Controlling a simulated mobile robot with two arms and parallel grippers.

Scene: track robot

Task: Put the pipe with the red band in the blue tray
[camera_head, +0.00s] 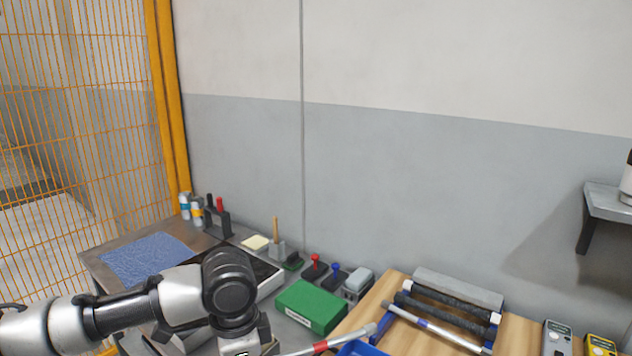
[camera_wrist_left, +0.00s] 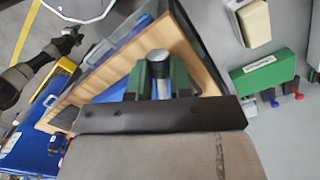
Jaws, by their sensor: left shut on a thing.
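A grey pipe with a red band (camera_head: 321,347) slants up to the right at the bottom edge of the head view, its lower end cut off. The blue tray (camera_head: 358,349) shows only partly, just right of and below that pipe. My left gripper (camera_wrist_left: 160,82) has green fingers in the left wrist view and is shut on a grey pipe (camera_wrist_left: 159,62), seen nearly end-on. The pipe's band is hidden there. A blue surface shows behind the fingers; I cannot tell if it is the tray. My right gripper is not in view.
A second pipe with a blue band (camera_head: 423,323) lies across a rack on the wooden board (camera_head: 378,297). A green box (camera_head: 311,306), stamps (camera_head: 314,267) and a dark tray stand left of the board. Yellow meters (camera_head: 601,346) are at the right. A wall rises behind.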

